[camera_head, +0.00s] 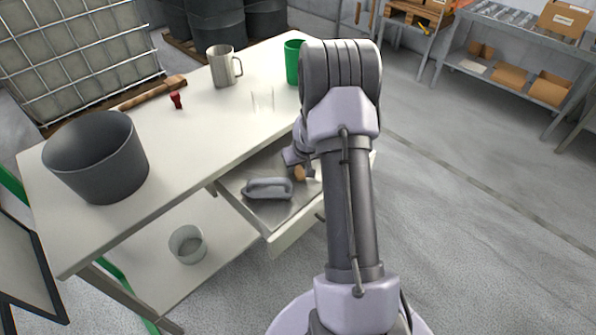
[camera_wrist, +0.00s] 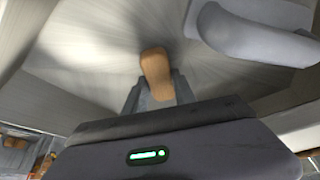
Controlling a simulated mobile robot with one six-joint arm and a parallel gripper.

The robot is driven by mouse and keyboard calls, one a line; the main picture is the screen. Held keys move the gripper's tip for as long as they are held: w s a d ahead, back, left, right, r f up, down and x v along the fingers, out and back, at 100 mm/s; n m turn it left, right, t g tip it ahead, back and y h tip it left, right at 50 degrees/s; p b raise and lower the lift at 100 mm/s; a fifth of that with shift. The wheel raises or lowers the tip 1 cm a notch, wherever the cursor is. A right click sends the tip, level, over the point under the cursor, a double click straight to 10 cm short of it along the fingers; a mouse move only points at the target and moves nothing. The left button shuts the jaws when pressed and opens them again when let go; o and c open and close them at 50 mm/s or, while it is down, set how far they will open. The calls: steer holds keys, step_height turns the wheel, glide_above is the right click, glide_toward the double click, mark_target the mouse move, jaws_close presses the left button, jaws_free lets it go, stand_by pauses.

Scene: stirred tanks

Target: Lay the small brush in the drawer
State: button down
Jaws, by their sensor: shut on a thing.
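The drawer (camera_head: 294,229) under the white table is pulled open. My gripper (camera_wrist: 157,87) is shut on the small brush, whose tan wooden part (camera_wrist: 155,66) sticks out between the fingers. The brush also shows as a small tan patch (camera_head: 299,173) in the head view, over the right part of the drawer. The bristles are hidden. I cannot tell whether the brush touches the drawer floor. A grey handled object (camera_head: 268,189) lies in the drawer to the left of the brush; its curved grey body also shows in the wrist view (camera_wrist: 250,38).
On the white table (camera_head: 165,135) stand a dark grey bucket (camera_head: 97,158), a metal jug (camera_head: 222,68), a green cup (camera_head: 292,62), a clear glass (camera_head: 263,99), a small red item (camera_head: 176,100) and a wooden-handled tool (camera_head: 150,92). A pale container (camera_head: 188,246) stands on the lower shelf.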

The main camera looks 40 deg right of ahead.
steer(key=shift+r, duration=0.15)
steer(key=shift+f, duration=0.25)
steer(key=c, duration=1)
jaws_free()
steer(key=shift+s, duration=0.1)
